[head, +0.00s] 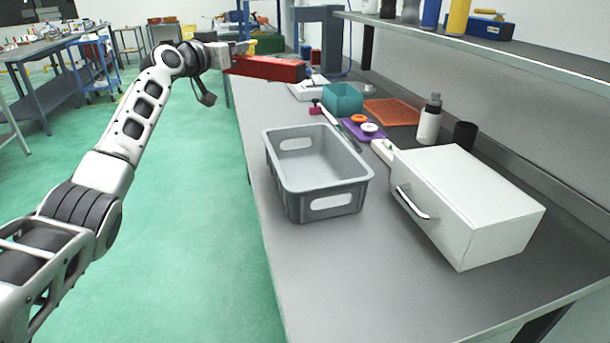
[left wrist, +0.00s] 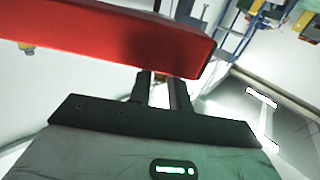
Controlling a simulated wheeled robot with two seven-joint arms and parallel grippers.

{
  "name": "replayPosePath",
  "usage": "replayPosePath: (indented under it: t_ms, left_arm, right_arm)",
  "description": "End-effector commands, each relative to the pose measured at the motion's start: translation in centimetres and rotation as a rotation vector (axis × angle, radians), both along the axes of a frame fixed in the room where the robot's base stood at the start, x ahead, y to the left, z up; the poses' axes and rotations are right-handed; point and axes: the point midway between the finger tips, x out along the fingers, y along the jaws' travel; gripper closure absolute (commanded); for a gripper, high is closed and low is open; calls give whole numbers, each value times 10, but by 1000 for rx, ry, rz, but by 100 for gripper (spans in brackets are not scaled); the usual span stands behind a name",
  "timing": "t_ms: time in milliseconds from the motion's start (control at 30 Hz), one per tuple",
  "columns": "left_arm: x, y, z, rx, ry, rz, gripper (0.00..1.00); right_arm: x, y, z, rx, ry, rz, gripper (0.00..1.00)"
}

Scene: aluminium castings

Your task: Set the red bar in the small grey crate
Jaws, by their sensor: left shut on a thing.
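The red bar (head: 270,68) is held up in the air near the far left end of the bench, lying roughly level. My left gripper (head: 238,53) is shut on it at its left part in the head view. In the left wrist view the red bar (left wrist: 120,38) runs across the top, with the fingers (left wrist: 163,80) against its lower side. The small grey crate (head: 317,203) stands on the bench, nearer than the bar, and looks empty. My right gripper is not in view.
A white drawer box (head: 490,215) with a metal handle stands right of the crate. A shelf (head: 480,45) overhangs the back. The near bench surface is clear.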

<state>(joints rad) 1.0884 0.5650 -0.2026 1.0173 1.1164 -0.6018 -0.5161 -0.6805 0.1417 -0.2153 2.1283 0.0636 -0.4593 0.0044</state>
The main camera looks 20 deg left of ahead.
Motion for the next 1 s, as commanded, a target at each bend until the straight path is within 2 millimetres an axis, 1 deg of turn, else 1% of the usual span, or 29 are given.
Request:
replayPosePath:
  t_ms: [67,167,267,500,533,600,733,933,1000]
  left_arm:
    - [0,1,2,0,-1,2,100]
    - [-4,-8,-2,2,1,-1,100]
    - [-11,-28,-10,1,1,-3,100]
    - [-34,-84,-36,-5,-1,-4,100]
    - [-37,-90,-41,-5,0,-3,100]
    - [-41,-99,-58,-6,3,-1,100]
    - [-47,-113,-77,-5,1,0,100]
    - [-51,-123,-90,-2,-2,1,100]
    - [-53,-129,-98,-3,1,0,100]
  right_arm:
    - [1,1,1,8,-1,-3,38]
    - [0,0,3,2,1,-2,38]
    - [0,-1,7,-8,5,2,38]
    - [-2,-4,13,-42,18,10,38]
    - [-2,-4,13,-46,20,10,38]
    - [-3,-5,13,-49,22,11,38]
    - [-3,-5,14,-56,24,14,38]
    - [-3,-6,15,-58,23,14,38]
    - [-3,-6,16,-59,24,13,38]
